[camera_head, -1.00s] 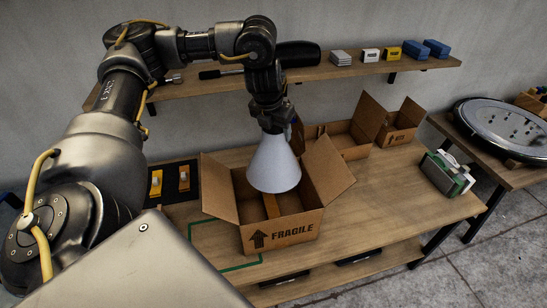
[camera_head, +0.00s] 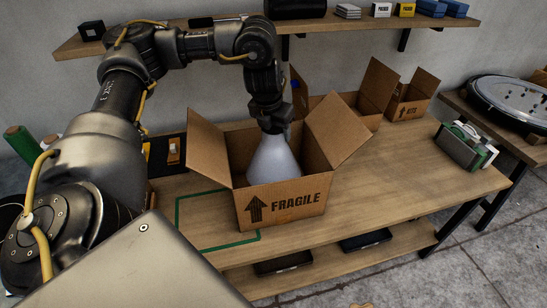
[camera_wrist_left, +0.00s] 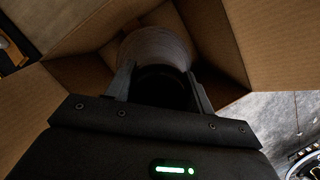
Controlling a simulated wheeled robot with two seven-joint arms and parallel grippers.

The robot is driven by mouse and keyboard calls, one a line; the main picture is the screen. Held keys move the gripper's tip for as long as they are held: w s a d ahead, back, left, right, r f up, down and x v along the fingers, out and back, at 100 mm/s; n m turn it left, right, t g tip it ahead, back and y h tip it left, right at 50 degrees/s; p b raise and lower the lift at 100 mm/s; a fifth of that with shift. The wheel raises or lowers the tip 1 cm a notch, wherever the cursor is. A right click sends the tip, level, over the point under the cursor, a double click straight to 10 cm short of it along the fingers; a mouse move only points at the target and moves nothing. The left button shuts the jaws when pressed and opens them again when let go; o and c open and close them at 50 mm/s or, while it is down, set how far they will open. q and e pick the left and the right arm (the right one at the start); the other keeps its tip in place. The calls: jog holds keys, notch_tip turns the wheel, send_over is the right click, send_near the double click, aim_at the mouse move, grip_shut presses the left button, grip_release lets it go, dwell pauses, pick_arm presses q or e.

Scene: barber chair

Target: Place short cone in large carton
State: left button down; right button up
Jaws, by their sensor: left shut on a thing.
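The large carton (camera_head: 287,203), marked FRAGILE with an up arrow, stands open on the workbench with its flaps spread. The short cone (camera_head: 275,160) is pale grey-white, wide end down, and its lower part is inside the carton, hidden by the front wall. My left gripper (camera_head: 274,127) is shut on the cone's narrow top from above. In the left wrist view the cone (camera_wrist_left: 157,47) shows between the fingers, with the carton's brown walls (camera_wrist_left: 270,45) around it. Whether the cone touches the carton floor cannot be told. My right gripper is not in view.
Two smaller open cartons stand behind, one of them (camera_head: 411,108) at the back right. A green and white box (camera_head: 465,147) is on the bench's right. A shelf (camera_head: 345,25) with small boxes runs along the wall. The bench right of the carton is clear.

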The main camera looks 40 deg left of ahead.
aim_at(275, 156)
pick_arm(q)
notch_tip(275, 156, down, 6)
jog(key=shift+r+b, duration=0.15)
jog(key=shift+b, duration=0.55)
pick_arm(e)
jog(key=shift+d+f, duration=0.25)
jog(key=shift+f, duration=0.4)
pick_arm(q)
notch_tip(275, 156, down, 4)
jog(key=shift+r+b, duration=0.15)
jog(key=shift+b, duration=0.45)
jog(key=shift+f, duration=0.3)
jog(key=shift+r, duration=0.1)
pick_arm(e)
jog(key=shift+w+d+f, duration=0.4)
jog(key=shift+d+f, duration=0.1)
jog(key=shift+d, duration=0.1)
pick_arm(q)
jog(key=c, duration=0.6)
grip_release()
jog(key=shift+o, duration=0.2)
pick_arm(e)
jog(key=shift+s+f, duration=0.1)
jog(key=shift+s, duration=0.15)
